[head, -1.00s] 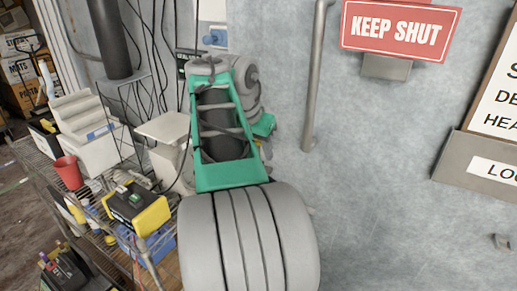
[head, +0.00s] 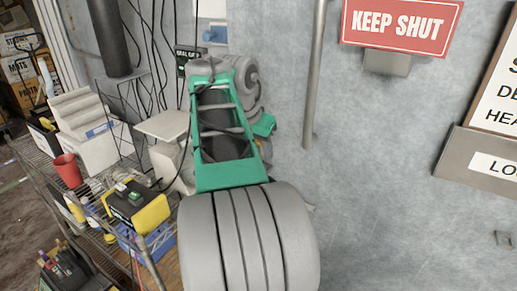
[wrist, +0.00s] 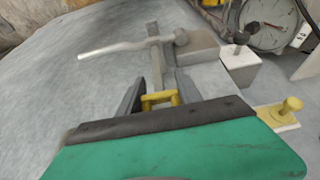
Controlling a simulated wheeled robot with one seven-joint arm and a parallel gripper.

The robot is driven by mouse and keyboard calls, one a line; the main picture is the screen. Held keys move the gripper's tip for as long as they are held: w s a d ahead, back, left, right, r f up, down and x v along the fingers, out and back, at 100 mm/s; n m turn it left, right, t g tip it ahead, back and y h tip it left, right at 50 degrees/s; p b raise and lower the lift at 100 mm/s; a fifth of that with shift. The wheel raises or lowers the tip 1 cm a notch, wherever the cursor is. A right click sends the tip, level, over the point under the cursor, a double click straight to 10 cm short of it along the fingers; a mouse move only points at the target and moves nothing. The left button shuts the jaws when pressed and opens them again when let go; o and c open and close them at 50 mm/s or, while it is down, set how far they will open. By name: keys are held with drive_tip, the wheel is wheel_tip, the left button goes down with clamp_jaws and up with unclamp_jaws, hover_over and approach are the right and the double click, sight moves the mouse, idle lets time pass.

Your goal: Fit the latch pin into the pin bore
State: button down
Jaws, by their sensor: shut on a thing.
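In the wrist view, my gripper (wrist: 158,96) points away from the camera, with its dark fingers on either side of a small yellow piece, which I take to be the latch pin (wrist: 160,99). Beyond the fingers are a grey upright metal bar (wrist: 155,45) with a pale lever (wrist: 112,47) to its left, and a metal block (wrist: 197,47) to its right. I cannot make out the pin bore. The pin's tip is hidden, so I cannot tell whether it touches the metal parts. In the head view, my green and grey arm hides the fingertips and pin.
A yellow knob on a pale plate (wrist: 288,109) stands right of my gripper in the wrist view, with a round gauge (wrist: 268,22) behind. A cluttered wire shelf (head: 95,205) stands left in the head view. A vertical pipe (head: 315,80) runs up the wall on the right.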

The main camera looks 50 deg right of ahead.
wheel_tip(320, 180, down, 10)
drive_tip(key=b, duration=0.9)
drive_tip(key=shift+f, duration=0.2)
idle(3.1)
drive_tip(key=c, duration=1.2)
unclamp_jaws()
drive_tip(key=o, duration=0.5)
drive_tip(key=shift+a+f, duration=0.1)
drive_tip(key=shift+f, duration=0.1)
drive_tip(key=p+v, duration=0.3)
drive_tip(key=v, duration=0.5)
drive_tip(key=shift+w+r, duration=0.1)
drive_tip(key=shift+r, duration=0.15)
